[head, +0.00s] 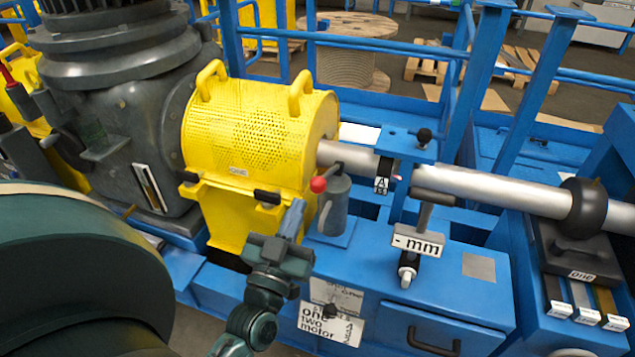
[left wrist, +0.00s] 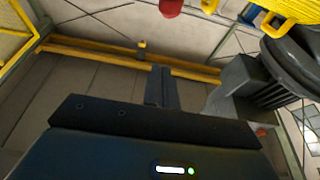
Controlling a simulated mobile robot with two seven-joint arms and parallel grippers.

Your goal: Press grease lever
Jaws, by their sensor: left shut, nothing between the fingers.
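The grease lever has a red ball knob (head: 318,184) on a short arm. It sits at the top of a dark grey cylindrical grease pot (head: 335,207) on the blue frame, beside the yellow guard. My left gripper (head: 294,214) is shut and empty, its fingers pointing up, just left of and below the knob. In the head view a gap shows between fingertips and knob; contact is not visible. In the left wrist view the shut fingers (left wrist: 158,84) point up, and the red knob (left wrist: 171,7) shows at the top edge, apart from them. My right gripper is not in view.
The perforated yellow guard (head: 250,125) stands behind and left of the pot. A steel shaft (head: 480,186) runs right from it. A tag reading "mm" (head: 418,241) hangs on the right. A drawer handle (head: 433,342) and labels (head: 330,323) are on the blue front below.

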